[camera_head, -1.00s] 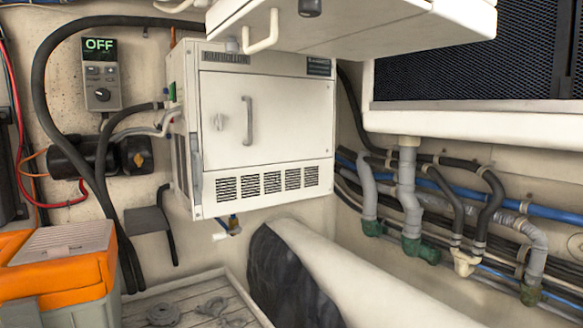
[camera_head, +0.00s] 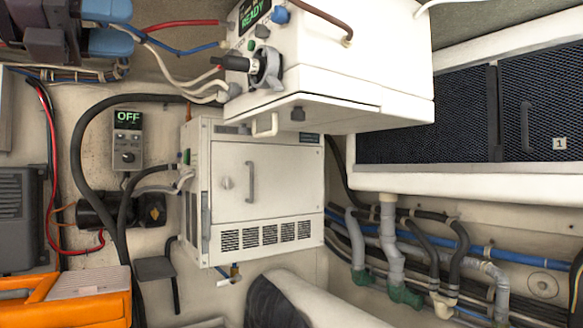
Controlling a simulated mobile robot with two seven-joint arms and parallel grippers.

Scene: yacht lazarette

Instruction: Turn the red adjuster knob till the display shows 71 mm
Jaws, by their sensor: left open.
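No red adjuster knob and no display with a mm figure can be made out. A small panel display (camera_head: 128,117) on the back wall reads OFF, with a dark knob (camera_head: 128,157) below it. My right gripper is not in view.
The white box (camera_head: 345,70) juts out at top centre, with a black handle (camera_head: 238,63) on its side. A white cabinet (camera_head: 262,165) hangs below. Hoses and pipes (camera_head: 389,240) run at right beneath a mesh-fronted locker (camera_head: 430,115). An orange case (camera_head: 95,308) sits lower left.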

